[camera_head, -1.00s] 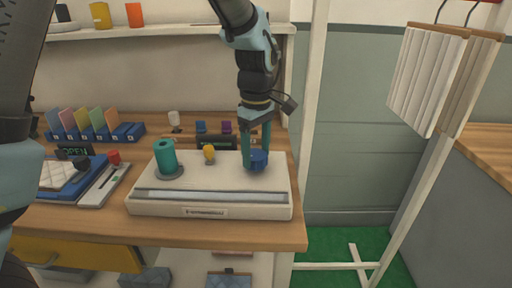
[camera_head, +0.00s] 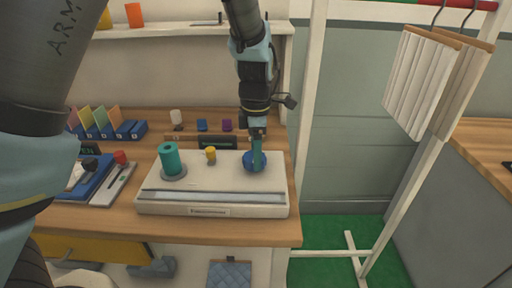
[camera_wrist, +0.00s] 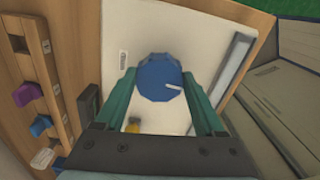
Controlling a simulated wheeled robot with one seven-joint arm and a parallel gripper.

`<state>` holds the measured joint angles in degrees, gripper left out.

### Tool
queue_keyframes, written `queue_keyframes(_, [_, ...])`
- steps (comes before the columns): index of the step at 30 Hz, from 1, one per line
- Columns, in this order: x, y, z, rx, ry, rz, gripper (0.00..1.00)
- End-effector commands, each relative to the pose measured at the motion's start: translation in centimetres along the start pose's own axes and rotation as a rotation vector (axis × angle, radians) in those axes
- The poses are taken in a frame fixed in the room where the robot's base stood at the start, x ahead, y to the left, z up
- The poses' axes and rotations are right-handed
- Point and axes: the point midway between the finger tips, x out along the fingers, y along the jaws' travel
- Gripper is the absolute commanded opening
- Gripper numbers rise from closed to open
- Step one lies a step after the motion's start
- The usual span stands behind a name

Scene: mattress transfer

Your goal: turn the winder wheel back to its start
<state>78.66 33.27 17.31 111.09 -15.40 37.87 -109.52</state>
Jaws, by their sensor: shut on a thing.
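The blue winder wheel (camera_head: 249,163) sits on the right part of the white machine (camera_head: 215,205), and its round top with a pale mark shows in the wrist view (camera_wrist: 159,78). My gripper (camera_head: 256,158) points down at the wheel. In the wrist view its two green fingers (camera_wrist: 160,88) stand on either side of the wheel and are shut on it. In the head view the fingers line up one behind the other and hide part of the wheel.
On the machine stand a teal spool (camera_head: 170,160) and a small yellow knob (camera_head: 211,155). A blue tray (camera_head: 85,183) and a rack of coloured cards (camera_head: 108,125) lie to the left. A clothes rail (camera_head: 400,190) with hanging fabric stands to the right.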

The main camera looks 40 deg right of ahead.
Motion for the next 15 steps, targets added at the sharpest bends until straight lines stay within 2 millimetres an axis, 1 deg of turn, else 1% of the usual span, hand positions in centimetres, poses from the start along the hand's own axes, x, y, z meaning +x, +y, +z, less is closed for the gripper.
queue_keyframes(1, [-0.23, 0.06, 0.0, -0.018, 0.0, 0.001, 0.15])
queue_keyframes(6, [-0.12, 0.07, 0.03, -0.059, 0.0, 0.001, 0.15])
queue_keyframes(15, [-0.03, 0.08, 0.03, -0.076, -0.001, 0.001, 0.15])
